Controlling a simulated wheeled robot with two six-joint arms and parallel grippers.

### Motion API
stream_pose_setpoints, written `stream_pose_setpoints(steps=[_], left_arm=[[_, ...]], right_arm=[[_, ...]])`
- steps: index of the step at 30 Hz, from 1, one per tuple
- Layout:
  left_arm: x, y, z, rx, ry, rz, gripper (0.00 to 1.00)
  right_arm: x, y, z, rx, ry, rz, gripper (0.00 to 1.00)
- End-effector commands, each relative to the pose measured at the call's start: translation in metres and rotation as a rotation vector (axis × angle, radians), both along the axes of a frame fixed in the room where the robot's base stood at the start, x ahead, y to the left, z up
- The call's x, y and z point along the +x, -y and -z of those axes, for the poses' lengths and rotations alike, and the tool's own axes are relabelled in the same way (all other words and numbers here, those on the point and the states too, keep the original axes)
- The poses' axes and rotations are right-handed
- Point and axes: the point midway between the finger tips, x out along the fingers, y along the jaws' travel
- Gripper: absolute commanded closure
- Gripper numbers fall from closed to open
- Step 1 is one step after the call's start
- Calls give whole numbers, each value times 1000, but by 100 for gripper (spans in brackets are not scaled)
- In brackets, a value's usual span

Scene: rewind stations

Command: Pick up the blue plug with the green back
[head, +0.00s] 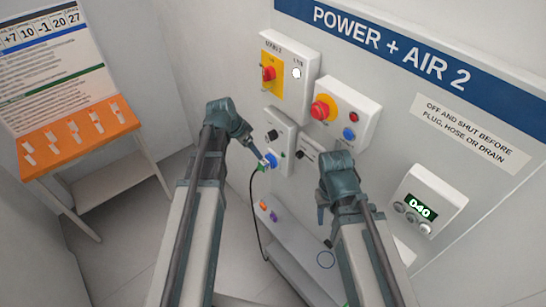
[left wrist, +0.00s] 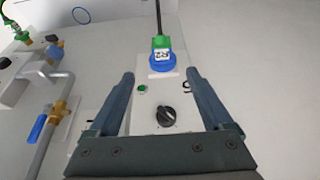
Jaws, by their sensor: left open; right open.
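The blue plug with the green back (head: 271,160) sits at the front of a white switch box (head: 283,127) on the wall, with a black cable hanging from it. In the left wrist view the plug (left wrist: 162,63) is beyond the fingertips, between their lines, its green back toward the top and a small printed label on it. My left gripper (head: 262,157) is open and empty, close to the plug; in the left wrist view its fingers (left wrist: 163,82) stand apart over the box. My right gripper (head: 326,228) points down below the boxes, apart from the plug.
A yellow-plated box with a red switch (head: 268,73) and a box with a red emergency button (head: 320,110) are above. A display box (head: 419,210) is at right. An orange-topped table (head: 75,135) stands left. A grey bench (head: 290,245) with small coloured pieces is below.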

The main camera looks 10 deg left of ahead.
Motion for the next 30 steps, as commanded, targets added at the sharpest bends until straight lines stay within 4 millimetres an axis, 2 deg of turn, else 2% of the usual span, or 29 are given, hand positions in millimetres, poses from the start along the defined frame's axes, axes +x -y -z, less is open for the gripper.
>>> stream_pose_setpoints(steps=[8, 24, 30], left_arm=[[2, 0, 7, 0, 3, 1, 16], [25, 17, 77, 1, 2, 1, 16], [27, 20, 81, 1, 2, 1, 16]], right_arm=[[0, 0, 7, 0, 0, -1, 50], [0, 0, 77, -2, -1, -14, 50], [0, 0, 81, -2, -1, -16, 50]])
